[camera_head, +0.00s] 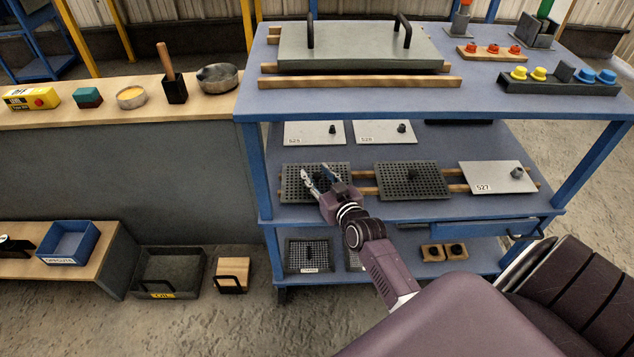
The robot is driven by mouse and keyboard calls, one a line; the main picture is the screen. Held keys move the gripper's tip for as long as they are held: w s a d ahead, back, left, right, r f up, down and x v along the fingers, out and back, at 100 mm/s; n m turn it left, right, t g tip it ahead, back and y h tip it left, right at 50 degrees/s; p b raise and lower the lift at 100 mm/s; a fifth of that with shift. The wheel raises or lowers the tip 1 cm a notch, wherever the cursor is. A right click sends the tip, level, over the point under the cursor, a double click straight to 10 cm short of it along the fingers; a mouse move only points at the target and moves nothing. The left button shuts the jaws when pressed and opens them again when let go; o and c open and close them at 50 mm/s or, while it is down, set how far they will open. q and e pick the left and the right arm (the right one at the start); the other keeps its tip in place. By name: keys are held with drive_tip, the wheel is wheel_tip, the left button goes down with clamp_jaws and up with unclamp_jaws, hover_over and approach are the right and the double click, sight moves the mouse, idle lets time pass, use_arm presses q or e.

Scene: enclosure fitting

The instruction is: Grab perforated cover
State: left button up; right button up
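A dark perforated cover (296,194) lies on the middle shelf at the left. My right gripper (318,175) is over it with its two fingers spread apart, pointing away from me. A dark knob seems to show between the fingers, but I cannot tell whether they touch it. The gripper and wrist hide the middle of this cover. A second perforated cover (396,186) with a black knob lies to its right on wooden strips. More perforated plates (296,262) are on the bottom shelf, one partly hidden by my arm. My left gripper is out of view.
Plain plates, one marked 527 (490,170), share the middle shelf (440,207). The tabletop (480,95) above overhangs it, with blue posts (256,165) at the corners. A grey handled lid (360,45) is on top. A side bench (110,112) stands left.

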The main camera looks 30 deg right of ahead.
drive_tip(key=shift+c, duration=0.2)
clamp_jaws()
drive_tip(key=shift+r, duration=0.1)
